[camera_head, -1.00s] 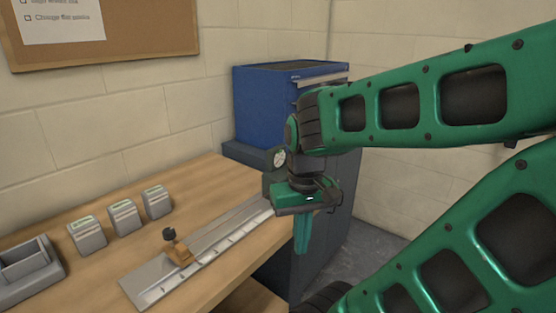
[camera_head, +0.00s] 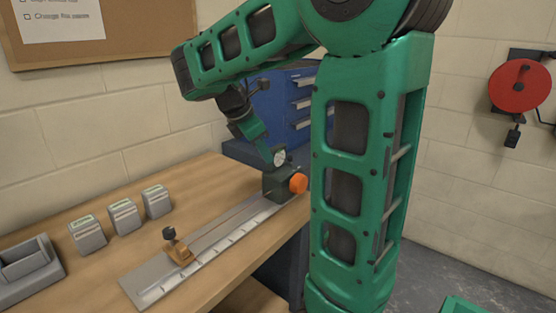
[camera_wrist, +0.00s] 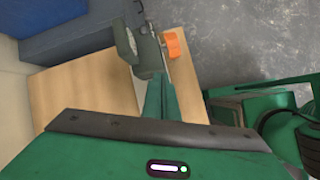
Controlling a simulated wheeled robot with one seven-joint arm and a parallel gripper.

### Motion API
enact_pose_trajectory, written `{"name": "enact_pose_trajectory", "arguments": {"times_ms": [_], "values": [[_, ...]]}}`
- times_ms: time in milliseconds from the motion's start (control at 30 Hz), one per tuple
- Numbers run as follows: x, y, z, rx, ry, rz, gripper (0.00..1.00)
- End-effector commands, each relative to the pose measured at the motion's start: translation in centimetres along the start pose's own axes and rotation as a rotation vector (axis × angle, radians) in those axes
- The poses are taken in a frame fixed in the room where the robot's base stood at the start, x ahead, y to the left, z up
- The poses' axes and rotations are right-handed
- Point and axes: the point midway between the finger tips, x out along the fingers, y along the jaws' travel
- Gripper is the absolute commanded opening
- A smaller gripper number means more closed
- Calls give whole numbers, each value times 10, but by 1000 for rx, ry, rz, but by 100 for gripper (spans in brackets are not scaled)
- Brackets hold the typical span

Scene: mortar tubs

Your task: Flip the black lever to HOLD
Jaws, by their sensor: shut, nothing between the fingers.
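A dark grey block (camera_head: 277,185) with a round orange knob (camera_head: 298,183) and a pale dial (camera_head: 280,157) stands at the far end of a metal rail (camera_head: 225,228). I cannot make out a black lever or HOLD marking on it. My gripper (camera_head: 268,151) is shut and empty, its fingers angled down close to the dial and block; I cannot tell whether they touch. In the wrist view the green fingers (camera_wrist: 157,92) point at the block (camera_wrist: 149,58), with the orange knob (camera_wrist: 171,44) just right. A brown slide (camera_head: 181,254) with a black knob (camera_head: 168,233) sits near the rail's near end.
Several grey boxes (camera_head: 123,217) and a grey tray (camera_head: 25,262) stand on the wooden bench (camera_head: 205,175) at left. A blue drawer cabinet (camera_head: 300,103) stands behind the block. A red reel (camera_head: 519,86) hangs on the right wall.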

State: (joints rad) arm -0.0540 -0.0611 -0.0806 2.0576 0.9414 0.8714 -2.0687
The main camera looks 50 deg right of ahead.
Motion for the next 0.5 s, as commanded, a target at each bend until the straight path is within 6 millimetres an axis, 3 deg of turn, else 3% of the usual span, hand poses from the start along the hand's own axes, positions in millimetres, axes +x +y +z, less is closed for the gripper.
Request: {"name": "enact_pose_trajectory", "arguments": {"times_ms": [200,500], "values": [[-12,23,-5,-214,-55,15,0],[-14,27,-5,-258,-66,17,0]]}}
